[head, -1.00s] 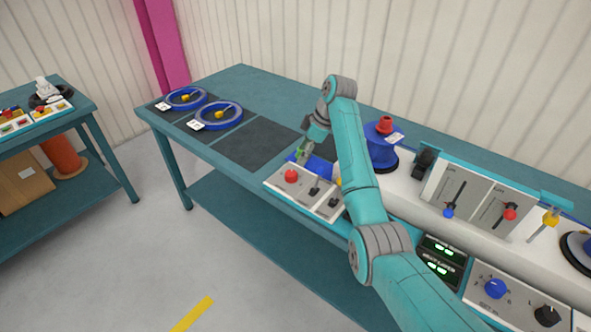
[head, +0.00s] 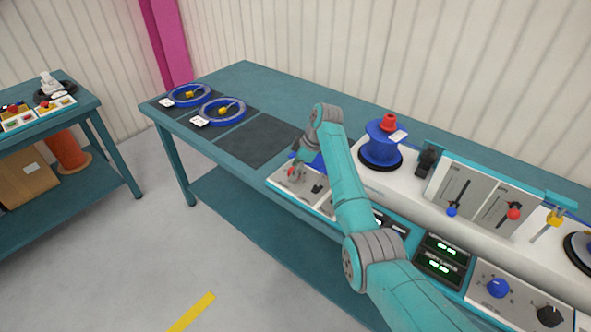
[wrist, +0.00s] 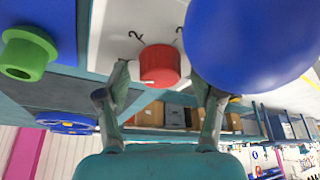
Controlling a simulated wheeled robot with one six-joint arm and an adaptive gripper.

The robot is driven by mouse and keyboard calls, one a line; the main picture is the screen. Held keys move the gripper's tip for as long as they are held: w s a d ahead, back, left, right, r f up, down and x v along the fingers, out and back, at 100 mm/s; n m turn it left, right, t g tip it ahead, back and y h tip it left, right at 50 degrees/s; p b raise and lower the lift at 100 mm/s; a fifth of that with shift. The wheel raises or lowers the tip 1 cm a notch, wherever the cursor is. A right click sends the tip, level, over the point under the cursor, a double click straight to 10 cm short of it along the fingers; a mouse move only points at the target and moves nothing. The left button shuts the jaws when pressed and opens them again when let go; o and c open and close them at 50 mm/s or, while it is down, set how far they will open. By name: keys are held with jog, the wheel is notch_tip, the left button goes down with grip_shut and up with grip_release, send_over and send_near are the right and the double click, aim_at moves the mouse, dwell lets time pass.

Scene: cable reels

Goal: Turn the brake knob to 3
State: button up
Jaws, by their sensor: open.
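In the head view my gripper (head: 297,170) is over that panel. No readable label shows which knob is the brake knob, and the knob's setting cannot be read.
A large blue ball (wrist: 255,38) is close beside the right finger. A blue reel (head: 381,148), levers, a blue knob (head: 498,288) and a black knob (head: 549,316) are to the right.

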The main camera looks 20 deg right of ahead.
jog(key=c, duration=1.1)
jog(key=shift+c, duration=0.2)
jog(key=shift+s+m, duration=0.1)
jog(key=shift+m, duration=0.3)
jog(key=m+t+h, duration=0.1)
jog(key=m, duration=0.4)
jog(key=shift+a+m+t+h, duration=0.15)
jog(key=shift+m+t+h, duration=0.25)
jog(key=m+h, duration=0.1)
jog(key=m, duration=0.1)
jog(key=m+h, duration=0.1)
jog(key=m, duration=0.2)
jog(key=shift+s+a+t, duration=0.1)
jog(key=shift+t, duration=0.3)
jog(key=m+h, duration=0.1)
jog(key=m, duration=0.2)
jog(key=m+h, duration=0.1)
jog(key=m, duration=0.2)
jog(key=shift+a+m, duration=0.1)
jog(key=shift+m, duration=0.3)
jog(key=m+g+h, duration=0.1)
jog(key=m, duration=0.1)
jog(key=m+h, duration=0.1)
jog(key=m, duration=0.2)
jog(key=shift+g, duration=0.4)
jog(key=shift+m, duration=0.4)
